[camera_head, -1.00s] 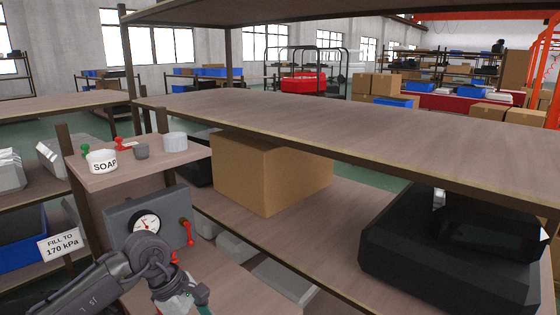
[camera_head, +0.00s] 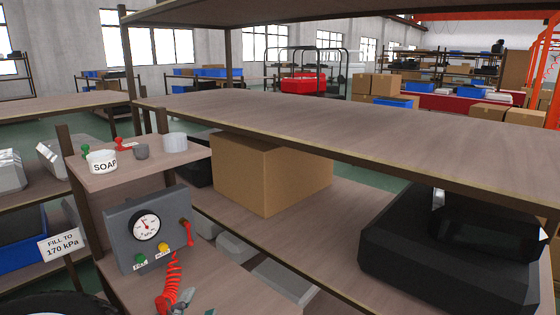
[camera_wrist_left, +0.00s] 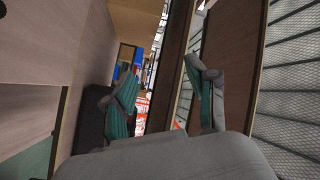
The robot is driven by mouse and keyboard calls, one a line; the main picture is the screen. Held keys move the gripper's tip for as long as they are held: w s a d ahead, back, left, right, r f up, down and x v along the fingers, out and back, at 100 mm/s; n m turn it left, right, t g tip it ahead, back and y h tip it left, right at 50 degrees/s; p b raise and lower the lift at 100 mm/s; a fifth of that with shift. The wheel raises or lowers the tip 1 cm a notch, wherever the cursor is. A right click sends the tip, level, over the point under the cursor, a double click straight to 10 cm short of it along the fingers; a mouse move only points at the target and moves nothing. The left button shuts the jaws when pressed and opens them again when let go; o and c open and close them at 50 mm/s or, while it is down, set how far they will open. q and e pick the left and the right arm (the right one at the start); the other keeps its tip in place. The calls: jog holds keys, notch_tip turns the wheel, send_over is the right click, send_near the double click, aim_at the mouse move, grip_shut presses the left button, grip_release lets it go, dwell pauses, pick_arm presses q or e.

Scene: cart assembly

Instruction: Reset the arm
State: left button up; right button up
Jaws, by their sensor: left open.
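My left gripper (camera_wrist_left: 160,72) shows in the left wrist view with its two green-padded fingers spread apart and nothing between them. In the head view only a small greenish bit at the bottom edge may be part of it. The grey gauge box (camera_head: 147,228) stands on the lower shelf, with a white dial, a green and a yellow button and a red lever at its side. A red coiled hose (camera_head: 172,275) hangs from it to a red and grey end piece (camera_head: 180,300) lying on the shelf. My right gripper is not in view.
A small upper shelf (camera_head: 130,168) holds a soap cup (camera_head: 102,161) and other small items. A cardboard box (camera_head: 270,175) and a black case (camera_head: 440,255) stand under the long shelf board (camera_head: 340,120). A "FILL TO 170 kPa" sign (camera_head: 61,244) hangs at the left.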

pick_arm(q)
jog(key=s+a+f+n+g+y, duration=0.25)
jog(key=s+f+n+g, duration=0.2)
jog(key=f, duration=0.25)
jog(key=s+a+f+n+g+y, duration=0.1)
jog(key=s+a+f+n+g, duration=0.2)
jog(key=s+f, duration=0.35)
jog(key=s+f+n+g+h, duration=0.1)
jog(key=s+f+n+g, duration=0.2)
jog(key=s, duration=0.4)
jog(key=s+f+g+h, duration=0.1)
jog(key=s+f+g, duration=0.3)
jog(key=s, duration=0.3)
notch_tip(320, 180, down, 28)
jog(key=s+g, duration=0.2)
jog(key=s+a+f, duration=0.2)
jog(key=s+f, duration=1.2)
jog(key=s, duration=0.2)
jog(key=shift+s+f+g, duration=0.15)
jog(key=shift+f+g, duration=0.15)
jog(key=shift+g, duration=0.05)
